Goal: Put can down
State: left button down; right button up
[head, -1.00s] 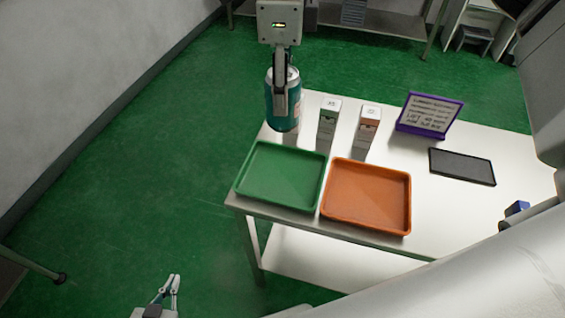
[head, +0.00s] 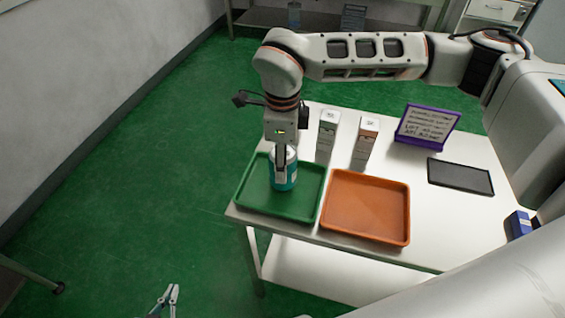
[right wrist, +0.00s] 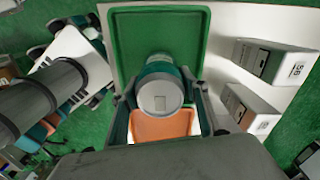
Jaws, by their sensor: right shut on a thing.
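The can (head: 284,180), teal with a silver lid, stands upright at the green tray (head: 253,202) at the left end of the table. My right gripper (head: 281,165) comes down from above and is shut on the can. In the right wrist view the can (right wrist: 160,92) sits between the two fingers, lid toward the camera, with the green tray behind it. I cannot tell whether its base touches the tray. My left gripper (head: 171,292) is low at the bottom edge, away from the table; its jaw state is unclear.
An orange tray (head: 365,207) lies right of the green one. Two small boxes (head: 327,135) (head: 366,143) stand behind the trays. A purple-framed sign (head: 426,127), a dark tablet (head: 460,176) and a blue item (head: 518,224) are farther right.

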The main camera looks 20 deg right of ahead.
jog(key=shift+f, duration=0.65)
jog(key=o, duration=1.4)
jog(key=shift+f, duration=0.15)
notch_tip(320, 180, up, 12)
jog(key=shift+r+b, duration=0.2)
jog(key=shift+b, duration=0.4)
